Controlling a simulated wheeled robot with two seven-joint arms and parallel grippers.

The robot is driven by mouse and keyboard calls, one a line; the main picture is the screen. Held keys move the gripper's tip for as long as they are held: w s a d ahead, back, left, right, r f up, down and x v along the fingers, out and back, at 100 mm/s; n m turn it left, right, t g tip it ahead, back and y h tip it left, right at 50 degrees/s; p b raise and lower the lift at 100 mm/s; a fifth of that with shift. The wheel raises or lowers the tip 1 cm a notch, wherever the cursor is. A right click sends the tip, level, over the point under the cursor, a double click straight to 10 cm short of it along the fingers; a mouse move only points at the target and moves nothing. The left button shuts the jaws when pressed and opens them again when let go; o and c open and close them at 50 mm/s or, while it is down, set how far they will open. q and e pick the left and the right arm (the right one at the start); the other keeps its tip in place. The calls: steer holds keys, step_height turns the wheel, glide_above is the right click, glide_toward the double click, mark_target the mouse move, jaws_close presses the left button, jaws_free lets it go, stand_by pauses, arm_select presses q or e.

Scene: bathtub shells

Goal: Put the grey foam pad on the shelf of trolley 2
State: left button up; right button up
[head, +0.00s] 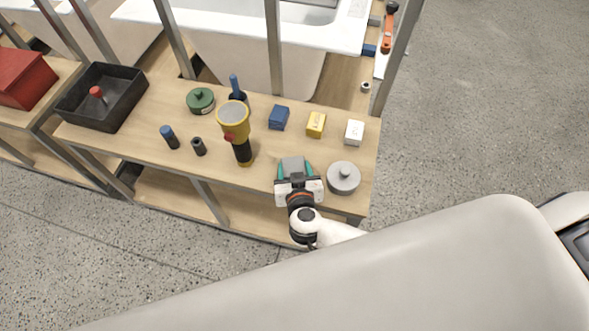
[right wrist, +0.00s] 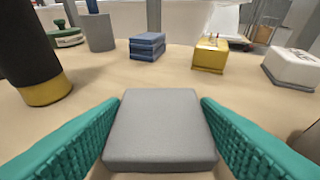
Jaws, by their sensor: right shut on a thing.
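The grey foam pad (head: 292,163) is a square block between the two teal fingers of my right gripper (head: 294,172), over the right part of the wooden trolley top (head: 222,173). In the right wrist view the pad (right wrist: 160,128) sits level between the fingers (right wrist: 160,140), which close on its left and right sides. I cannot tell whether its underside touches the wood. A wooden lower shelf (head: 165,190) shows under this top. No number is readable, so I cannot tell which trolley is trolley 2. My left gripper is not in view.
A grey round weight (head: 343,178) stands just right of my right gripper. A yellow and black torch-like tool (head: 236,130) stands to its left. Blue (head: 278,117), yellow (head: 316,124) and white (head: 354,132) blocks lie behind. Metal posts (head: 274,50) rise at the back edge.

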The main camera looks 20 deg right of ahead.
steer(key=shift+f, duration=0.15)
steer(key=o, duration=1)
steer(key=shift+c, duration=0.2)
steer(key=p+v, duration=0.1)
steer(key=v, duration=1.1)
steer(key=shift+r, duration=0.3)
